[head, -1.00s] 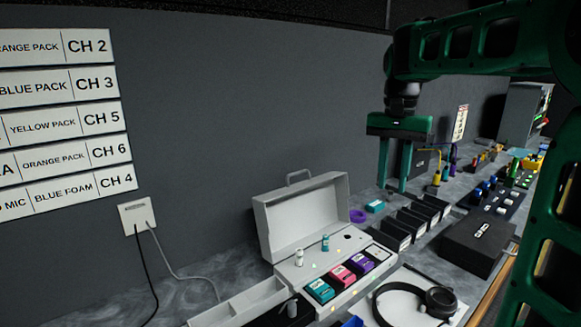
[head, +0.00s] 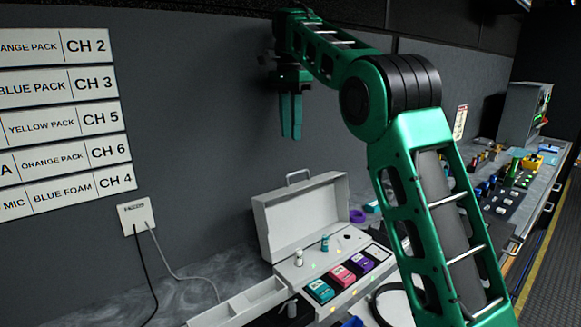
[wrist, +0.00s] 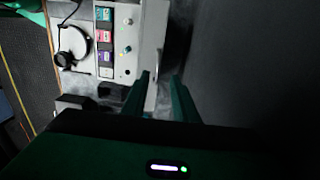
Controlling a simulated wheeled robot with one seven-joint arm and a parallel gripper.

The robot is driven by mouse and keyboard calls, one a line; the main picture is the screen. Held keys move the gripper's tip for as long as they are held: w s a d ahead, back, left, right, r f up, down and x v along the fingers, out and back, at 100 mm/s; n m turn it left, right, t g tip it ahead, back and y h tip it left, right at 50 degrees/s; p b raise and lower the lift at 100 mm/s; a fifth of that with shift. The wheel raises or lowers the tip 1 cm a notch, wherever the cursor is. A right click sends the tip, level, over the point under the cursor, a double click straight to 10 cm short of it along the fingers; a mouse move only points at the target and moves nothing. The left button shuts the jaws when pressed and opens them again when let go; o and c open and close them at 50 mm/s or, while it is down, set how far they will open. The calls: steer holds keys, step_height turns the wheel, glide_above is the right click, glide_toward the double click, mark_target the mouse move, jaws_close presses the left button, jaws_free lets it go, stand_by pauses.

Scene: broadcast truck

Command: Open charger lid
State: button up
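The white charger case (head: 335,285) stands on the counter in the head view. Its lid (head: 305,215) stands upright at the back, raised off the base, with a handle on its top edge. Teal, pink and purple packs sit in the base. The wrist view shows the charger (wrist: 122,35) and the lid (wrist: 155,35) from above. My gripper (head: 291,137) hangs in the air above the lid, pointing down and touching nothing. In the wrist view its two fingers (wrist: 160,78) are apart with nothing between them.
An open white tray (head: 240,303) lies at the charger's left. Headphones (wrist: 73,40) lie in front of it. A purple ring (head: 357,216) lies behind it to the right. The grey wall with channel labels (head: 60,120) and an outlet (head: 137,216) is close behind.

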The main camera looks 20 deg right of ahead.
steer(key=f, duration=1)
steer(key=shift+s+d+f, duration=0.15)
steer(key=shift+s+f, duration=0.1)
steer(key=shift+s, duration=0.05)
steer(key=shift+c, duration=0.2)
jaws_close()
steer(key=shift+r, duration=0.1)
stand_by(0.8)
